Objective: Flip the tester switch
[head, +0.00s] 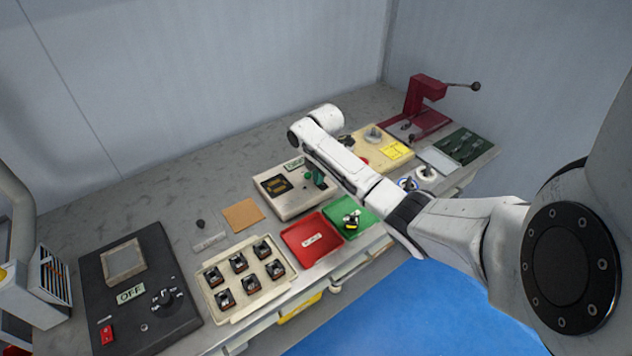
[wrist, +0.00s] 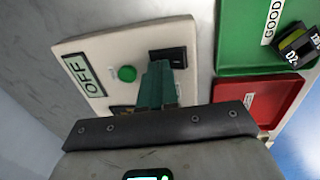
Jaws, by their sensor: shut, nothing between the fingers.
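The cream tester box (head: 270,207) stands on the bench, with an OFF display (head: 293,163). In the wrist view the tester (wrist: 110,43) shows the OFF display (wrist: 84,76), a round green button or lamp (wrist: 127,73) and a black rocker-like switch (wrist: 180,52). My gripper (wrist: 158,68) has dark green fingers, shut and empty, right at the switch's lower edge. Whether they touch is unclear. In the head view my gripper (head: 315,178) is over the tester's right side, and my arm hides part of the panel. A dark opening on the tester is partly behind the fingers.
A green GOOD tray (wrist: 238,30) holds a labelled coil (wrist: 300,45); a red tray (head: 296,248) lies beside it. To the left are a cream tray of several coils (head: 243,277) and a black box (head: 158,255) that also reads OFF. A red lever press (head: 424,92) stands at the back right.

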